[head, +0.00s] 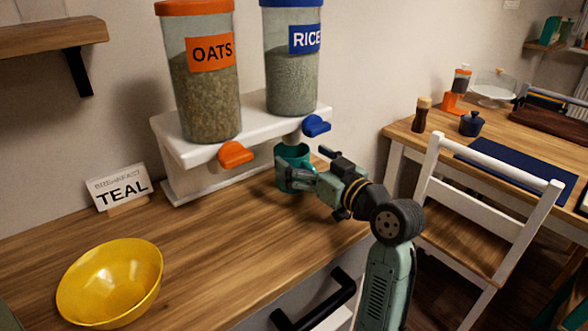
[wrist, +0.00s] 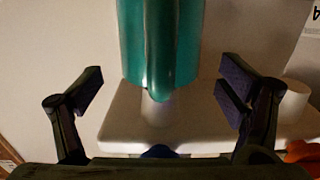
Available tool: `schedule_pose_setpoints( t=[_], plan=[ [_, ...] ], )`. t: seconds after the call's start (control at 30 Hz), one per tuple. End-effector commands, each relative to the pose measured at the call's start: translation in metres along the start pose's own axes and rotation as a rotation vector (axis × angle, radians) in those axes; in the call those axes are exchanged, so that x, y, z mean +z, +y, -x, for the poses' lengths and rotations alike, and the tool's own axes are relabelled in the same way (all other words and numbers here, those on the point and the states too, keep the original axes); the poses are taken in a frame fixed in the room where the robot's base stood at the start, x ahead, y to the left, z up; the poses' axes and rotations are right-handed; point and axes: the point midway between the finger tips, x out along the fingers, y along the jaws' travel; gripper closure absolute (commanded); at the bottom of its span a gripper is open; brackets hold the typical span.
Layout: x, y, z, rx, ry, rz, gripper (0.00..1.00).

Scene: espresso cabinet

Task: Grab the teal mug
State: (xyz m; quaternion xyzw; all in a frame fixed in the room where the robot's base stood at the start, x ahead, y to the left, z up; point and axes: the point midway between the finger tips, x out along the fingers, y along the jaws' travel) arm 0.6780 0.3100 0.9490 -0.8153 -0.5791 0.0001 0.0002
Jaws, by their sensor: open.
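The teal mug (head: 292,158) stands on the wooden counter below the blue knob of the rice dispenser. It fills the top middle of the wrist view (wrist: 160,45). My gripper (head: 304,180) is at the mug's near right side in the head view and hides part of its body. In the wrist view my open gripper (wrist: 162,85) has one finger on each side of the mug, with a gap visible on both sides. I cannot tell how deep the mug sits between the fingers.
The white dispenser stand (head: 200,155) carries an oats jar (head: 207,95) with an orange knob (head: 236,154) and a rice jar (head: 292,80) with a blue knob (head: 316,125). A white chair (head: 490,190) stands right.

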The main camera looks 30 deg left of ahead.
Motion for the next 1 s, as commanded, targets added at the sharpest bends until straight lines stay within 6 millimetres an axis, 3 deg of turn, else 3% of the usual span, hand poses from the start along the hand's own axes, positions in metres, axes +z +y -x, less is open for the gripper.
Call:
schedule_pose_setpoints(
  t=[0.2,0.5,1.0],
  plan=[
    [-0.002,-0.001,-0.030,-0.002,0.000,-0.001,0.11],
    [0.000,0.000,-0.034,0.000,0.000,0.001,0.12],
    [0.000,0.000,-0.033,0.000,0.000,0.000,0.45]
  ],
)
